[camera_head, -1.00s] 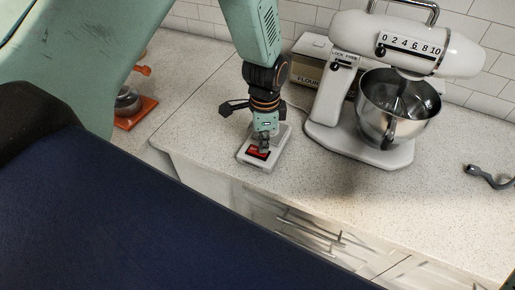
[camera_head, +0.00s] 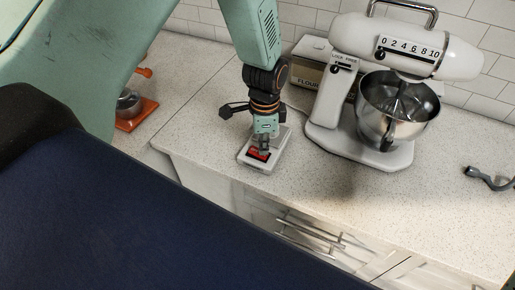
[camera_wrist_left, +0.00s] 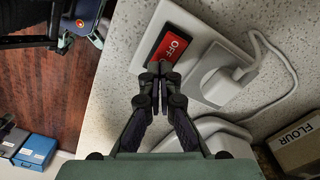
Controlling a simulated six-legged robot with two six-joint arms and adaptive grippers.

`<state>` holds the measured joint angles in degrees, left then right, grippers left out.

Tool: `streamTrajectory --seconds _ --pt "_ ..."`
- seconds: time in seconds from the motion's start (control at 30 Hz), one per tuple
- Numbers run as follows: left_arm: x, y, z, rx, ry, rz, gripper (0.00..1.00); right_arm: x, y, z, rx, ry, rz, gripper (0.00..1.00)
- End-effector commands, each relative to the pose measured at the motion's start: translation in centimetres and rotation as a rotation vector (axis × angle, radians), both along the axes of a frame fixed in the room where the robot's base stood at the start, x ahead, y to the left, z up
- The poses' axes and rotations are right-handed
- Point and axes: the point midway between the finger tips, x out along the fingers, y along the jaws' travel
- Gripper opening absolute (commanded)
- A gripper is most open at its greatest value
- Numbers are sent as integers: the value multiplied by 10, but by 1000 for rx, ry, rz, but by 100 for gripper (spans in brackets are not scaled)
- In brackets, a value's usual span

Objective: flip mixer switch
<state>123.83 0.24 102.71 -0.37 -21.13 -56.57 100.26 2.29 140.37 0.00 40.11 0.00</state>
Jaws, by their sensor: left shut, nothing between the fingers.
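The red switch (camera_wrist_left: 172,48) is marked "OFF" and sits in a white socket plate (camera_wrist_left: 210,50) on the counter. A white plug (camera_wrist_left: 225,78) with a cord is in the plate beside it. In the head view the switch (camera_head: 257,154) shows as a small red patch near the counter's front edge. My left gripper (camera_head: 263,150) is shut and empty, its fingertips right at the switch. In the left wrist view the fingertips (camera_wrist_left: 160,68) are at the switch's near end; contact cannot be told. The white mixer (camera_head: 400,45) stands to the right. My right gripper is not in view.
A steel bowl (camera_head: 398,112) sits on the mixer's base. A flour box (camera_head: 308,72) stands behind the gripper. A metal hook (camera_head: 488,178) lies at the right. The counter (camera_head: 400,210) in front of the mixer is clear.

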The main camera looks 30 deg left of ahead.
Motion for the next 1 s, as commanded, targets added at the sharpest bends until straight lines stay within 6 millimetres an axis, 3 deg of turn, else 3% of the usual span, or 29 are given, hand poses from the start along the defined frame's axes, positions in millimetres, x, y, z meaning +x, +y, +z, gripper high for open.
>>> streamTrajectory --seconds 0.8,1.0 --pt "0 0 61 0 0 0 0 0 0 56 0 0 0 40" --pt "0 0 62 0 0 0 0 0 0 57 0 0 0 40"
